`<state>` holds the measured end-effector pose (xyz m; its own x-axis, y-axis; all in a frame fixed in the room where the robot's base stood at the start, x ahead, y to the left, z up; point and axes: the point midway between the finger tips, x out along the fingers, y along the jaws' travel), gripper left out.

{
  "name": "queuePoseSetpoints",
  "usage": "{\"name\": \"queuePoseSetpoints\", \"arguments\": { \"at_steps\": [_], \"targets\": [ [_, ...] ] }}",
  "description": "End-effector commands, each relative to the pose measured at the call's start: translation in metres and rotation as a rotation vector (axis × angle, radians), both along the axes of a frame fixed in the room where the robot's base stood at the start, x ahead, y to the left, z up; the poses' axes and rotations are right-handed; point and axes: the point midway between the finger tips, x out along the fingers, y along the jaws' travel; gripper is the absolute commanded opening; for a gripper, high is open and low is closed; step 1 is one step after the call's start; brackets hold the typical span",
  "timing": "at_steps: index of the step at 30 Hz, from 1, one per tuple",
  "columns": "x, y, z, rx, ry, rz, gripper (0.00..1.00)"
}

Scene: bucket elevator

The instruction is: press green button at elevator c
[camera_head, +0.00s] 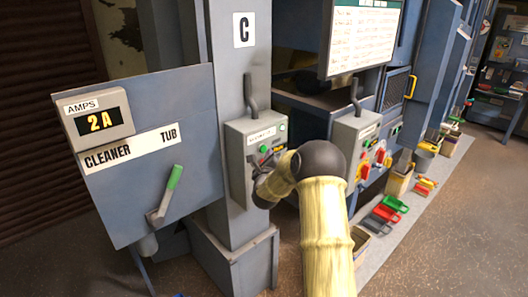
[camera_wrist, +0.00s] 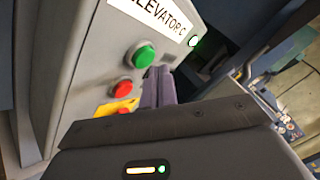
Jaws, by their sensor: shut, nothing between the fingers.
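The round green button (camera_wrist: 143,56) sticks out of the box face below the label and shows small in the head view (camera_head: 264,148). My gripper (camera_wrist: 160,76) is shut and empty, its fingertips close to the box face, just right of and below the green button in the wrist view. I cannot tell whether the fingertips touch the box.
A red button (camera_wrist: 122,89) sits below the green one, with a yellow plate (camera_wrist: 112,109) and another red control below it. A second control box (camera_head: 354,135) stands to the right. The Cleaner Tub panel (camera_head: 150,185) with a green-handled lever (camera_head: 169,190) is at left.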

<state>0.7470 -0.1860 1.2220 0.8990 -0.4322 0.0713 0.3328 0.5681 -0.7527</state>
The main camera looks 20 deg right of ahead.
Motion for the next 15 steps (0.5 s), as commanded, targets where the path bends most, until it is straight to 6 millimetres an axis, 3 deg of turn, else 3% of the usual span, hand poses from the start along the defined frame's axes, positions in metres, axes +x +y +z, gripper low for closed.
{"name": "queuePoseSetpoints", "arguments": {
  "at_steps": [5,15],
  "targets": [
    [-0.003,-0.001,-0.001,0.000,0.001,-0.001,0.00],
    [-0.028,-0.011,-0.002,0.000,0.000,-0.002,0.00]
  ]
}}
